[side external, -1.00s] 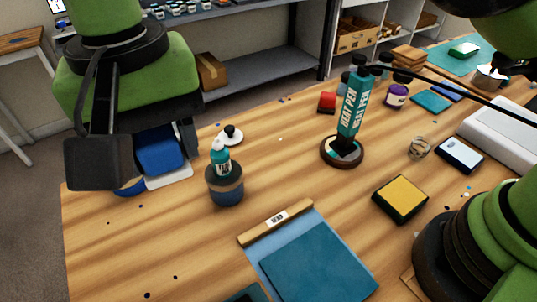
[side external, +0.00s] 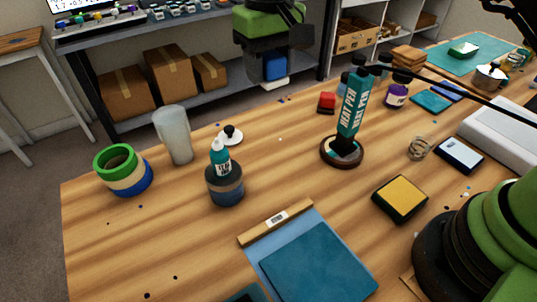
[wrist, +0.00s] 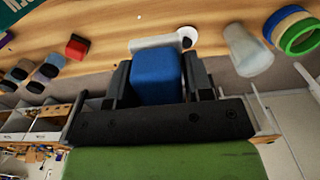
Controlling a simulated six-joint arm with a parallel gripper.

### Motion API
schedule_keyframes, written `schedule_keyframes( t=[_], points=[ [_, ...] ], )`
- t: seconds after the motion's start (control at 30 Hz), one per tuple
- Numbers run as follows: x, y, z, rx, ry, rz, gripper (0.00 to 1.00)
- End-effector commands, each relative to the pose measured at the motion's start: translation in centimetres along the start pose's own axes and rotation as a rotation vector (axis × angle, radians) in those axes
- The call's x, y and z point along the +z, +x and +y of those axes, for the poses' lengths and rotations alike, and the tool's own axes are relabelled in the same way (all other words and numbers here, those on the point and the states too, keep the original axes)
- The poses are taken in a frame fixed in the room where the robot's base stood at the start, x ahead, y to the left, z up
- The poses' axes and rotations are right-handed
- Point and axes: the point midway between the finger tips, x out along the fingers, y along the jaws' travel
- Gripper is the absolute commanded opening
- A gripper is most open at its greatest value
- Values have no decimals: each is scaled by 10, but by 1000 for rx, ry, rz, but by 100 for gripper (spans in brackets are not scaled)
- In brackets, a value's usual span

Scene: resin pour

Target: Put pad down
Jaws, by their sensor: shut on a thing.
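The pad is a blue block (wrist: 157,80) with a flat white plate (wrist: 165,41) at its end. In the side external view the blue block (side external: 274,67) hangs upright with the white plate below it. My gripper (side external: 273,62) is shut on the blue block, with one finger on each side. It holds the pad at the back of the wooden table, against the shelf behind. In the wrist view my gripper (wrist: 157,74) covers the near end of the block. The height of the pad above the table is hard to tell.
The heat pen stand (side external: 345,150) and a red block (side external: 327,102) are at right.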

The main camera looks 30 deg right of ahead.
Motion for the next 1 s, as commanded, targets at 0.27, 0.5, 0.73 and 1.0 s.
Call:
schedule_keyframes(
  t=[0.27, 0.5, 0.73, 1.0],
  points=[
    [1, 60, 0, 2, 1, -5, 24],
    [1, 104, 0, 2, 1, -5, 24],
    [0, 139, 0, 1, 2, -1, 24],
    [1, 176, 0, 0, 2, -3, 24]
  ],
)
